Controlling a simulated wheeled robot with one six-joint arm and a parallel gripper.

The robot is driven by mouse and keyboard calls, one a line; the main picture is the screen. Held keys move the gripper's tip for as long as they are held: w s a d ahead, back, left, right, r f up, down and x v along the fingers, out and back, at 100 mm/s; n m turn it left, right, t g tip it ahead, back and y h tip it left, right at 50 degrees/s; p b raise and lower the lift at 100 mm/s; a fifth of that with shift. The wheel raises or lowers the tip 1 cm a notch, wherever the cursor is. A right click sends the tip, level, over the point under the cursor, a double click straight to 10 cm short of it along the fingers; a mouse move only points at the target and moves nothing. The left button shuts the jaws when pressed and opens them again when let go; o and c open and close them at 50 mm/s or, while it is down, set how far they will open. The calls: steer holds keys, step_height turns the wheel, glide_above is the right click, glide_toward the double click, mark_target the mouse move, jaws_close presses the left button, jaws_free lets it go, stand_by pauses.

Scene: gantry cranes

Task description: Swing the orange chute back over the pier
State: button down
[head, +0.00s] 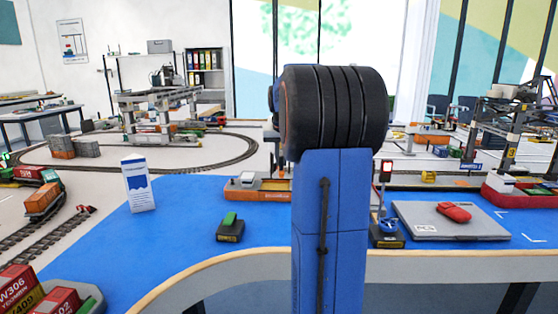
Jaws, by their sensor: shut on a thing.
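My blue arm with its thick black joint fills the middle of the head view and covers much of what lies behind it. Past its left edge, a dark sliver of my gripper (272,138) shows, pointing down. Beside it is a narrow upright strip of the orange chute (281,152); the rest of it is hidden behind my arm. My gripper is shut on the chute, though the contact is mostly covered. Just below stands an orange-hulled boat (259,195) with pale cargo at its left end. The pier cannot be made out clearly.
On the blue table stand a white-and-blue card (139,184) and a dark block with a green top (230,228). A red boat (520,192) is far right.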

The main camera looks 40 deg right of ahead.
steer(key=s+d+n, duration=0.1)
steer(key=n, duration=0.1)
steer(key=s+d+n+y, duration=0.1)
steer(key=d, duration=0.1)
steer(key=shift+s+d+n+t, duration=0.2)
steer(key=shift+n+t, duration=0.1)
steer(key=shift+n, duration=0.1)
steer(key=w+d+n+y, duration=0.2)
steer(key=d+n+y, duration=0.3)
steer(key=d+n, duration=0.6)
steer(key=shift+d+n, duration=0.4)
steer(key=shift+n, duration=0.7)
steer(key=c, duration=1.8)
jaws_free()
steer(key=shift+o, duration=0.2)
